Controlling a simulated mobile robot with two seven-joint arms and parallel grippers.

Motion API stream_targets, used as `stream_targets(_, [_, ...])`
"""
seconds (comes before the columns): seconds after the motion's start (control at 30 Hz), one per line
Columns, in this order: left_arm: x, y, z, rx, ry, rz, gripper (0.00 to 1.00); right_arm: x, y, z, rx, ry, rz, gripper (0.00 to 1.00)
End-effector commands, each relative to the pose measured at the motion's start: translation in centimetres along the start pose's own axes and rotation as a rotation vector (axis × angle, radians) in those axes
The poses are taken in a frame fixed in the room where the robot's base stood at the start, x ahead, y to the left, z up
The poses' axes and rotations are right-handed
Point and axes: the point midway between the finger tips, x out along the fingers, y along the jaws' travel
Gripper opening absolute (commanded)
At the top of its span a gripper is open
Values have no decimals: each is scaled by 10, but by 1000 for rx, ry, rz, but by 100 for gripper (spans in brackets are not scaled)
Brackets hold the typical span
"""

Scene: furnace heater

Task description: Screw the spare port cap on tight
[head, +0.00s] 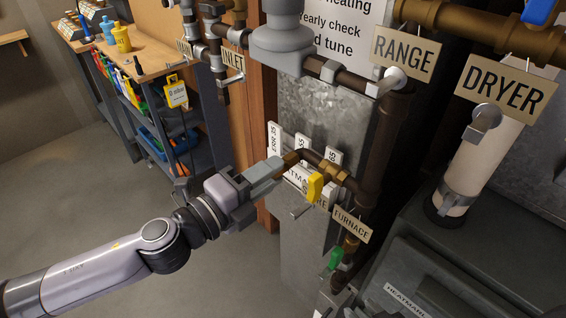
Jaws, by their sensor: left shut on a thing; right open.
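The spare port is the left end of a dark branch pipe (305,154), with a brass fitting (290,158) at its tip. My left gripper (280,164) comes in from the left and is shut at this tip. The cap is mostly hidden between its fingers; I cannot tell how far on it sits. A yellow valve handle (315,187) hangs just right of the fingers. My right gripper is not in view.
White labels (274,140) stand close behind the gripper. The FURNACE tag (352,225) and green valve handle (336,258) are below right. RANGE (403,53) and DRYER (505,87) tags hang above right. A workbench (150,60) stands at back left; the floor between is clear.

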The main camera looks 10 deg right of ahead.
Motion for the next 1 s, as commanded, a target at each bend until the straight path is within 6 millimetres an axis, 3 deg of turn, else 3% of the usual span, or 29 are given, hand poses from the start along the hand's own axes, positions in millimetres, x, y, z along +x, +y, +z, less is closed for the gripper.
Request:
stream_targets(0.13, [-2,4,0,185,3,8,0,0,0,0,0,0,0,43])
stream_targets(0.17, [-2,4,0,197,3,8,29,0,0,0,0,0,0,43])
stream_targets(0.23, [-2,4,0,190,2,8,52,0,0,0,0,0,0,43])
stream_targets(0.27, [-2,4,0,189,2,7,56,0,0,0,0,0,0,43])
stream_targets(0.63, [-6,3,0,186,0,5,56,1,0,1,0,0,0,43])
stream_targets(1.0, [-54,4,0,186,0,7,56,6,0,8,0,0,0,43])
